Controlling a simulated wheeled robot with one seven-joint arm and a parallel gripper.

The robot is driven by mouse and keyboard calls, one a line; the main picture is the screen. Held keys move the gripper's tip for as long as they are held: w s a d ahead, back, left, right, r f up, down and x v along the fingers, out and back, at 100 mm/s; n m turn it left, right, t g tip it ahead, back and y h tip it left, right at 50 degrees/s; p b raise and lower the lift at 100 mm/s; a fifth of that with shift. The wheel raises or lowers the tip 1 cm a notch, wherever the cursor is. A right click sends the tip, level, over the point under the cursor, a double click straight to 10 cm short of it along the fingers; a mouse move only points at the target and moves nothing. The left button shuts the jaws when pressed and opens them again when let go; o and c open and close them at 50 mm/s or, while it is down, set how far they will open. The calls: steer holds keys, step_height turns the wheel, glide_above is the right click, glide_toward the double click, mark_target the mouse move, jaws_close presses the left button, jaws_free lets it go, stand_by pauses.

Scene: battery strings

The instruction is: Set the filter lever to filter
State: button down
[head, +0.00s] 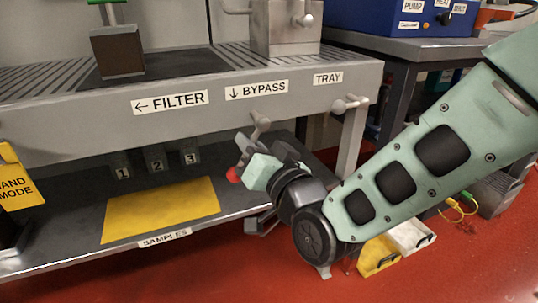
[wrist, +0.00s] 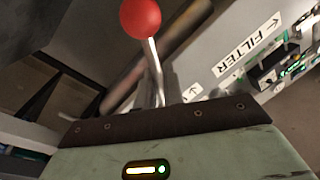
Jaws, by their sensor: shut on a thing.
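The filter lever (head: 260,124) is a grey metal lever on the front of the grey bench, below the BYPASS label (head: 257,90). Its red knob (head: 233,174) hangs down and a little left of the pivot. The FILTER label (head: 170,102), with a left arrow, is to the left. My gripper (head: 246,156) is at the lever's lower part and shut on its rod, just above the knob; my gripper partly hides the rod. In the wrist view the rod (wrist: 154,68) runs from between my fingers (wrist: 163,92) to the red knob (wrist: 140,18).
A lower shelf with a yellow mat (head: 160,210) and numbered sample slots lies left of my gripper. A TRAY label (head: 328,79) and a second metal handle (head: 350,103) are on the bench front to the right. Yellow and white bins (head: 378,256) stand on the red floor.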

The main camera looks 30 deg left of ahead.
steer(key=m, duration=0.2)
steer(key=r+m+t+b, duration=0.1)
steer(key=m, duration=0.1)
steer(key=s+a+m, duration=0.1)
steer(key=m, duration=0.1)
steer(key=shift+s+r+m+t+b, duration=0.1)
steer(key=shift+r+m+t+b, duration=0.1)
steer(key=shift+m+t+b, duration=0.1)
steer(key=m, duration=0.2)
steer(key=r+m+t, duration=0.1)
steer(key=shift+s+a+r+m+b, duration=0.15)
steer(key=shift+m+b, duration=0.2)
steer(key=shift+m, duration=0.05)
steer(key=shift+r+m+t+h, duration=0.2)
steer(key=shift+r+m+h, duration=0.1)
steer(key=shift+m, duration=0.6)
steer(key=shift+r+m+t+h, duration=0.2)
steer(key=shift+r+m+h, duration=0.1)
steer(key=shift+m, duration=0.6)
steer(key=c, duration=1.6)
jaws_free()
steer(key=shift+c, duration=0.2)
steer(key=shift+s, duration=0.1)
steer(key=p+v, duration=0.2)
steer(key=v, duration=1.5)
